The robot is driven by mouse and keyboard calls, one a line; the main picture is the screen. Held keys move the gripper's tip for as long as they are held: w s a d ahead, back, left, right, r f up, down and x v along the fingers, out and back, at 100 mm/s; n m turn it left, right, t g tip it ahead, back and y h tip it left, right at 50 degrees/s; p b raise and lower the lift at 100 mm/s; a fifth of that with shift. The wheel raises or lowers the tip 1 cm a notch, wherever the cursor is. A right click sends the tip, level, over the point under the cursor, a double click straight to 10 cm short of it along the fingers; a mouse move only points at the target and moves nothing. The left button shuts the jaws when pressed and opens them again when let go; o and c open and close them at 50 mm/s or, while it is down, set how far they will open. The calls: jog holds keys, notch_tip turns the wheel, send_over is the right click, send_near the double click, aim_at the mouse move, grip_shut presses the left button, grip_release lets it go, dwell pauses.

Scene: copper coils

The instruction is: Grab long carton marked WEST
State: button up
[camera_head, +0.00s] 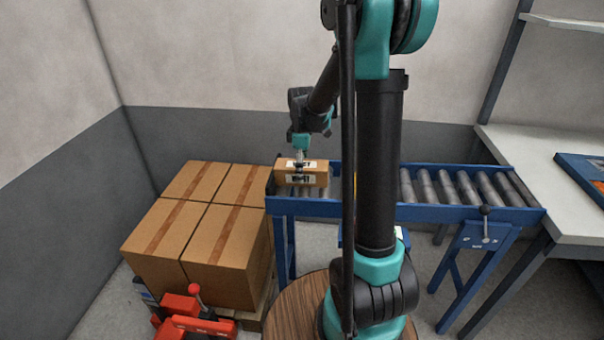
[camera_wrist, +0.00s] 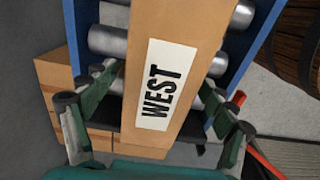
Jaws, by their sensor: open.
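The long carton marked WEST (camera_wrist: 192,38) is a brown box with a white label and black letters. In the head view the carton (camera_head: 318,179) lies at the left end of the roller conveyor. My gripper (camera_head: 299,168) is right at it from above. In the wrist view my gripper (camera_wrist: 168,112) is open, with one green finger on each side of the carton. The left finger looks close to the carton's side; whether either finger touches it I cannot tell. The carton's far end runs out of the wrist view.
The blue-framed roller conveyor (camera_head: 518,213) runs right from the carton. Large brown boxes (camera_head: 222,241) are stacked on a pallet at left, close to the conveyor's end. A red pallet jack (camera_head: 193,318) stands in front of them. A white bench (camera_head: 520,150) is at right.

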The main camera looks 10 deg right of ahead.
jog(key=shift+f, duration=1.05)
jog(key=c, duration=1.5)
